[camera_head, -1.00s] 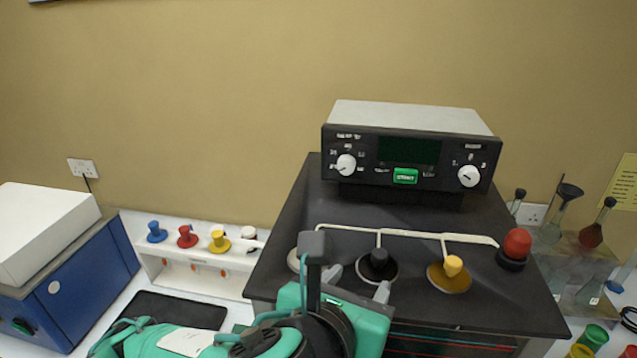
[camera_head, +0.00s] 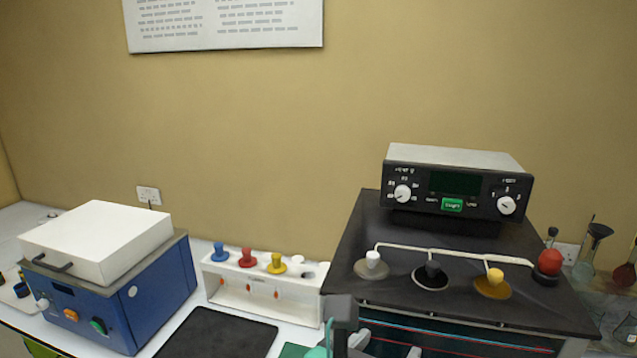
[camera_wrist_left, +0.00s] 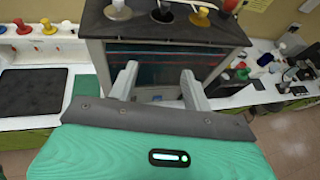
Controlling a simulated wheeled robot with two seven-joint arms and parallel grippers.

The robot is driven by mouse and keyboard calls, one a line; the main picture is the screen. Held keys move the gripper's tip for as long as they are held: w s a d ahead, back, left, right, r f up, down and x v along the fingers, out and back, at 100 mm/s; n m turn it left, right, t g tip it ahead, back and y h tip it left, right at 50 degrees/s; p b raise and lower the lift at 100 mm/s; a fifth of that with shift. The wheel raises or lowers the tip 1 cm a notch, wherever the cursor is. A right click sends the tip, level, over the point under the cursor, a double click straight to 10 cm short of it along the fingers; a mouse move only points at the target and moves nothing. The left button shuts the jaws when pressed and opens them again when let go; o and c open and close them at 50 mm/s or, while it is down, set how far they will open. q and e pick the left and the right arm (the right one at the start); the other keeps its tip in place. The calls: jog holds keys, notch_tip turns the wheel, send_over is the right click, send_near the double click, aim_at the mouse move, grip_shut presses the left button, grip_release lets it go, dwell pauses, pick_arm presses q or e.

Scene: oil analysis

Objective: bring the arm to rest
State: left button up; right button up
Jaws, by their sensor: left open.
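My left gripper (camera_head: 385,345) is at the bottom edge of the head view, in front of the black-topped apparatus (camera_head: 455,232). The wrist view shows its two grey fingers (camera_wrist_left: 158,82) wide apart with nothing between them. The apparatus front, with a dark glassy panel (camera_wrist_left: 165,60), lies beyond the fingers. Most of the left arm is below the head view. My right gripper does not show.
On the apparatus are a control box (camera_head: 458,185), white (camera_head: 373,259), black and yellow (camera_head: 495,276) stoppers and a red bulb (camera_head: 550,262). A white rack (camera_head: 215,278) with coloured stoppers, a black mat (camera_head: 215,336) and a blue machine (camera_head: 150,295) stand left. Glassware (camera_head: 597,235) stands right.

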pick_arm(q)
jog(key=w+a+f+n+g+y, duration=0.1)
jog(key=a+f+n+g+y, duration=0.1)
jog(key=a+f+n, duration=0.75)
jog(key=w+a+f+n+g+y, duration=0.15)
jog(key=a+f+n, duration=0.35)
jog(key=f+n, duration=0.9)
jog(key=s+a+f+n+g+y, duration=0.3)
jog(key=s+a+f+n+g, duration=0.2)
jog(key=s+a+f+n, duration=1)
jog(key=s+a+f+b+x, duration=0.15)
jog(key=s+x, duration=0.25)
jog(key=x, duration=1.2)
jog(key=s+b+x, duration=0.3)
jog(key=x, duration=1.4)
jog(key=s+a+f+g+b, duration=0.1)
jog(key=s+a+f, duration=0.1)
jog(key=s+f, duration=0.7)
jog(key=s+a+f+g+b, duration=0.1)
jog(key=s+a+f+b, duration=0.1)
jog(key=s+f, duration=0.8)
notch_tip(320, 180, down, 5)
jog(key=shift+r+n, duration=0.15)
jog(key=shift+n, duration=0.2)
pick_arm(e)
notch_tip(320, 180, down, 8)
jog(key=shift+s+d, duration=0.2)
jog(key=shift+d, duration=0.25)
